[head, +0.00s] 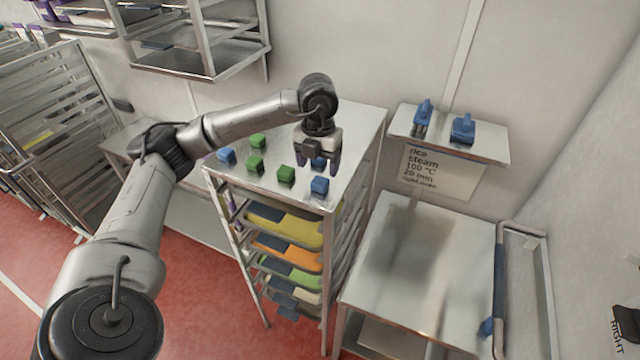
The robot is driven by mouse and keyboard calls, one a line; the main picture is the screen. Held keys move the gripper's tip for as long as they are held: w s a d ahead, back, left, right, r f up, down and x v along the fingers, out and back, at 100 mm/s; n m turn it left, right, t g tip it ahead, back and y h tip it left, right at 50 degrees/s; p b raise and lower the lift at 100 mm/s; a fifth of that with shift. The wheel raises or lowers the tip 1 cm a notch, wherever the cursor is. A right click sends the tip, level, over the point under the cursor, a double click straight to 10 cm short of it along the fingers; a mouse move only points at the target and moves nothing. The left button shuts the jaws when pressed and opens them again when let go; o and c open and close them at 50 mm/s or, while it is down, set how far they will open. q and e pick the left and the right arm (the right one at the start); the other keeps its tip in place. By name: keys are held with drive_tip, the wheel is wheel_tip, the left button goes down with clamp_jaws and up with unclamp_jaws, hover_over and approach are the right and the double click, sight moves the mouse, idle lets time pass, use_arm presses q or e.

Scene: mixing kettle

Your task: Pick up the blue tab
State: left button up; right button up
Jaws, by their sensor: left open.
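Several small blocks stand on the metal top of a tray rack (352,130). A blue tab (318,162) shows between the fingers of my left gripper (319,171), which points down over the rack top and is open. A second blue tab (319,186) stands just in front of the gripper, near the front edge. A third blue tab (226,156) stands at the left edge. Green tabs (286,176) stand among them, left of the gripper. The fingers partly hide the blue tab between them. I cannot tell whether they touch it.
The rack holds coloured trays (288,256) below its top. A wall shelf (480,145) with two blue-handled items (463,129) is to the right, above a metal cart (425,265). An upper wall rack (190,62) hangs behind at left.

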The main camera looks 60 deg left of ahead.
sight(320, 180)
use_arm(q)
drive_tip(key=f, duration=0.1)
drive_tip(key=f+p, duration=0.1)
drive_tip(key=f, duration=0.2)
drive_tip(key=shift+d+f+p, duration=0.25)
drive_tip(key=shift+f+p, duration=0.15)
drive_tip(key=shift+f, duration=0.4)
drive_tip(key=shift+c, duration=0.3)
drive_tip(key=c, duration=0.9)
